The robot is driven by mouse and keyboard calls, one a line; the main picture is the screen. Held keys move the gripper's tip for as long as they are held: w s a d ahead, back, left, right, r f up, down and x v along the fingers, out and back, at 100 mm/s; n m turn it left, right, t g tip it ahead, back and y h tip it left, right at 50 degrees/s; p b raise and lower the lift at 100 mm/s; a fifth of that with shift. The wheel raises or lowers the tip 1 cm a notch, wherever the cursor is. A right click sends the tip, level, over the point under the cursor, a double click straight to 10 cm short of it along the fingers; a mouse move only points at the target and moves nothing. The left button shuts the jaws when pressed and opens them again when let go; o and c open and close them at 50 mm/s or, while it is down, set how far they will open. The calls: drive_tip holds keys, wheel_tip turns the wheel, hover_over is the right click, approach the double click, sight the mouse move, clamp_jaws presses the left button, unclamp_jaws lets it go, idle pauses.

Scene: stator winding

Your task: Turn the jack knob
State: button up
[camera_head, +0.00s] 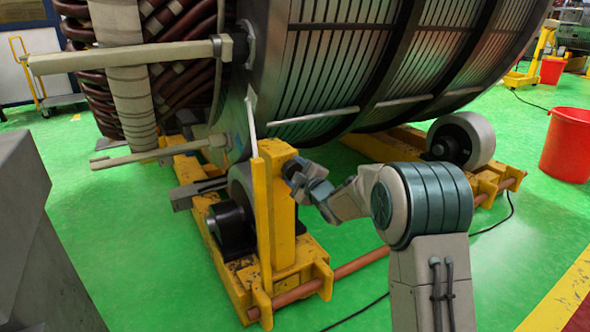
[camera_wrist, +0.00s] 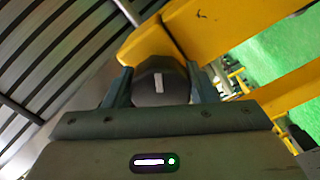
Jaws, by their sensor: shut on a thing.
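The jack knob (camera_wrist: 161,72) is a dark, faceted knob with a short white mark on its face, upright in the wrist view. It sits at the yellow jack post (camera_head: 283,225), on the side facing my arm. My gripper (camera_wrist: 160,88) has one finger on each side of the knob and is shut on it. In the head view my gripper (camera_head: 303,178) reaches the upper part of the post, and the knob there is small and mostly hidden by the fingers.
The large slotted stator (camera_head: 340,60) stands behind the post on yellow supports with rollers (camera_head: 462,140). A copper-coloured bar (camera_head: 358,264) runs along the floor beside the frame. A red bucket (camera_head: 567,146) stands at right. Green floor between is clear except for a black cable.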

drive_tip(key=m+p, duration=0.1)
drive_tip(key=m, duration=0.2)
drive_tip(key=shift+d+m, duration=0.15)
drive_tip(key=shift+m, duration=0.25)
drive_tip(key=m+p, duration=0.2)
drive_tip(key=m, duration=0.2)
drive_tip(key=shift+f+m, duration=0.1)
drive_tip(key=shift+m, duration=0.2)
drive_tip(key=m+p, duration=0.1)
drive_tip(key=m, duration=0.3)
drive_tip(key=shift+s+a+p, duration=0.1)
drive_tip(key=shift+a+p, duration=0.1)
drive_tip(key=shift+p, duration=0.2)
drive_tip(key=m+p, duration=0.1)
drive_tip(key=m, duration=0.3)
drive_tip(key=shift+p, duration=0.3)
drive_tip(key=m+p, duration=0.2)
drive_tip(key=m, duration=0.4)
drive_tip(key=shift+s+a+p, duration=0.1)
drive_tip(key=shift+a+p, duration=0.05)
drive_tip(key=shift+p, duration=0.15)
drive_tip(key=m+p, duration=0.1)
drive_tip(key=m, duration=0.6)
drive_tip(key=shift+a+p, duration=0.1)
drive_tip(key=shift+p, duration=0.2)
drive_tip(key=shift+r, duration=0.2)
